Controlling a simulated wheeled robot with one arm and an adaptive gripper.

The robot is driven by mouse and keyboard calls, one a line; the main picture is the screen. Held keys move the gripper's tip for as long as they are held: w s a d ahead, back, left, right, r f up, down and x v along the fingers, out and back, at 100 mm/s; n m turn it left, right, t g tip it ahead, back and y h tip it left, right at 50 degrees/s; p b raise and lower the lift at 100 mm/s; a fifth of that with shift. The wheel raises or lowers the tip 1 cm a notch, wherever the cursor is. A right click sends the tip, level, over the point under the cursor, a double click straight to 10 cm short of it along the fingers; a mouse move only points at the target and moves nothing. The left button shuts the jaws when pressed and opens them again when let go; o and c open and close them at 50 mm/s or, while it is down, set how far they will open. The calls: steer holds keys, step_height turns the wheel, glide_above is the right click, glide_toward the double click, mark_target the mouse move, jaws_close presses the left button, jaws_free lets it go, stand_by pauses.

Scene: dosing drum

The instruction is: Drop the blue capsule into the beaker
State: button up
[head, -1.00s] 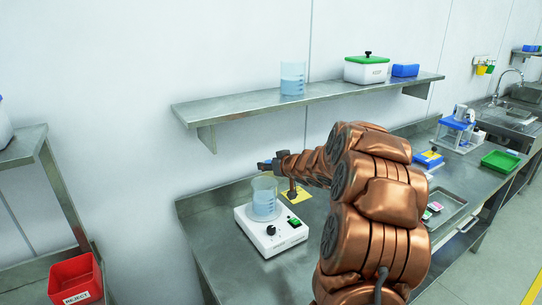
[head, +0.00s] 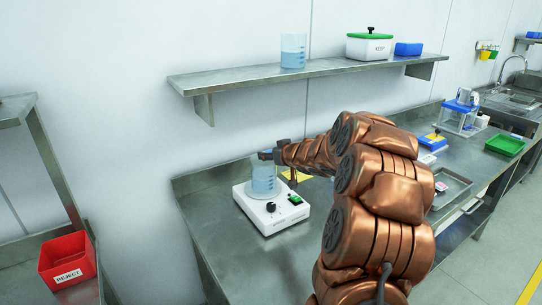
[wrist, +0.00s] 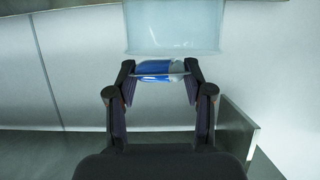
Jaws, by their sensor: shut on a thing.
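My gripper (head: 266,155) is at the end of my copper arm, at the rim of the beaker (head: 264,180) in the head view. The beaker is clear with pale blue liquid and stands on a white stirrer plate (head: 270,212). In the wrist view my gripper (wrist: 160,74) is shut on the blue capsule (wrist: 153,71), which lies across between the two fingertips. The beaker (wrist: 172,28) fills the top middle of the wrist view, just beyond the capsule. In the head view the capsule cannot be made out.
A second beaker (head: 293,50), a white KEEP box (head: 369,47) with green lid and a blue box (head: 408,49) stand on the wall shelf (head: 240,80). A red REJECT bin (head: 68,262) is at lower left. A green tray (head: 505,145) lies at right.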

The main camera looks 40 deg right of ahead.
steer(key=o, duration=1)
steer(key=shift+f, duration=0.1)
steer(key=shift+c, duration=0.2)
steer(key=v, duration=1.2)
